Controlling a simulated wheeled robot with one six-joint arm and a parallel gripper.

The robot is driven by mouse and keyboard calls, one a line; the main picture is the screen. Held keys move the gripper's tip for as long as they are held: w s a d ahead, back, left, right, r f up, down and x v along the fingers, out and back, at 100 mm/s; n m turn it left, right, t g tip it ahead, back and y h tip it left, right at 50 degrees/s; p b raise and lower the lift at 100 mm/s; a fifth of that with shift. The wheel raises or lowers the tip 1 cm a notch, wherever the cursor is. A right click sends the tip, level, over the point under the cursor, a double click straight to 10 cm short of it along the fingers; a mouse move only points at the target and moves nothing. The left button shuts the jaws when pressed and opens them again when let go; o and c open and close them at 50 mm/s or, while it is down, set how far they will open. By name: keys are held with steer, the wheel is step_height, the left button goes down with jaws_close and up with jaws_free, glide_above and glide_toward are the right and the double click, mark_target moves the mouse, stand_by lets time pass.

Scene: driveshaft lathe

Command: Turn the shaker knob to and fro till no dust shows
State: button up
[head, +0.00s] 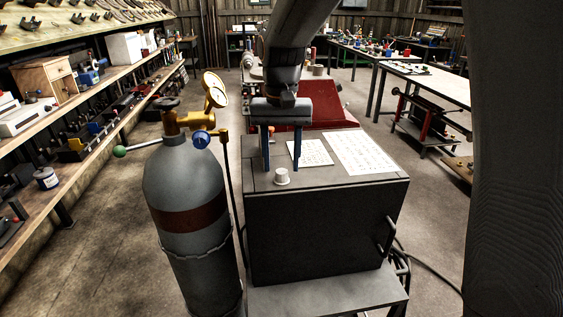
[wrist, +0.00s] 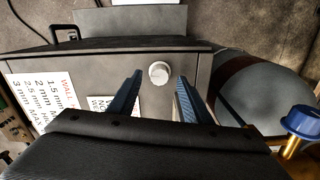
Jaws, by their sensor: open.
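The shaker knob is a small pale round knob (head: 282,177) on top of a dark grey cabinet (head: 320,235), near its front left corner. In the wrist view the knob (wrist: 159,72) lies just beyond the tips of my gripper, roughly between the lines of its two blue fingers. My gripper (head: 281,169) points down over the cabinet top with its fingers spread apart and nothing between them. In the wrist view my gripper (wrist: 158,76) does not touch the knob. I cannot make out any dust in either view.
A grey gas cylinder (head: 188,185) with a brass gauge (head: 214,92) and a blue knob (head: 201,138) stands close left of the cabinet. Printed sheets (head: 360,153) lie on the cabinet top. A handle (head: 387,236) and cables are at its right. A shelf (head: 90,110) runs along the left.

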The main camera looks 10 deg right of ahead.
steer(key=shift+f, duration=0.95)
steer(key=shift+c, duration=0.6)
steer(key=c, duration=1)
steer(key=shift+o, duration=0.2)
